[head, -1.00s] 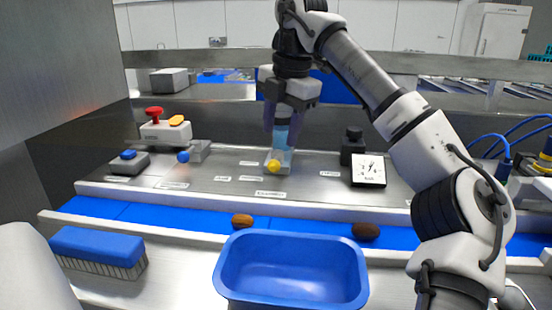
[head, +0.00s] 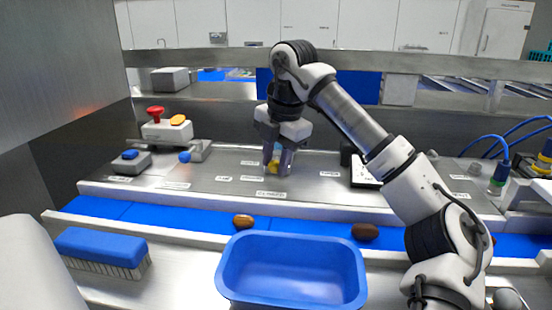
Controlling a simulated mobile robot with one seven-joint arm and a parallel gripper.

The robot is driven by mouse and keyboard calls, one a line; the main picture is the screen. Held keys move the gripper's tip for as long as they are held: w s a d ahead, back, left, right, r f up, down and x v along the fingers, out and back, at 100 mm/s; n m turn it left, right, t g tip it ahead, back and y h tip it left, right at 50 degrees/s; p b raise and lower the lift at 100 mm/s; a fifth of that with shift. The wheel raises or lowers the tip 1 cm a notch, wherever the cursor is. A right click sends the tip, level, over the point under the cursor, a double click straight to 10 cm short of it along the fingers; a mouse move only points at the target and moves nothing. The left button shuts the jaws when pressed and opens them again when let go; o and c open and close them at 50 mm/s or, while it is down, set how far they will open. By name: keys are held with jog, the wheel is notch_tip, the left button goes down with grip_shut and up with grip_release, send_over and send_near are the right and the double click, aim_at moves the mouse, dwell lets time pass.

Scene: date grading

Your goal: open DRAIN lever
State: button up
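A lever with a yellow knob (head: 272,168) stands on the grey panel (head: 225,180). My gripper (head: 277,165) points down over it, with its fingers on either side of the knob and partly hiding it. I cannot tell whether the fingers touch or grip it. A second lever with a blue knob (head: 184,157) sits to the left on a grey block (head: 201,150). Small white labels lie on the panel; most are too small to read, so I cannot tell which lever is DRAIN.
A box with a red button (head: 156,112) and a blue-button box (head: 130,160) stand at left. A dial gauge (head: 362,172) is right of my gripper, partly behind my arm. In front are a blue belt (head: 180,217) with dates, a blue tub (head: 290,240) and a brush (head: 100,247).

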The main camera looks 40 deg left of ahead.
jog(key=c, duration=0.6)
jog(key=shift+w+d, duration=0.1)
jog(key=n, duration=0.1)
jog(key=w+d+n, duration=0.1)
jog(key=n, duration=0.1)
jog(key=shift+n+g, duration=0.3)
jog(key=w+n, duration=0.1)
jog(key=n, duration=0.1)
jog(key=w+d+n, duration=0.1)
jog(key=n, duration=0.1)
jog(key=shift+n+g, duration=0.3)
jog(key=shift+g, duration=0.1)
jog(key=w+n, duration=0.1)
jog(key=n, duration=0.1)
jog(key=w+n+h, duration=0.1)
jog(key=n, duration=0.1)
jog(key=shift+w+n+g, duration=0.1)
jog(key=shift+n+g, duration=0.2)
jog(key=shift+w+a+n+h, duration=0.25)
jog(key=shift+w+n, duration=0.3)
jog(key=shift+n, duration=0.7)
jog(key=shift+w+a+n+h, duration=0.25)
jog(key=shift+w+n, duration=0.3)
jog(key=shift+n, duration=0.7)
jog(key=shift+r, duration=0.1)
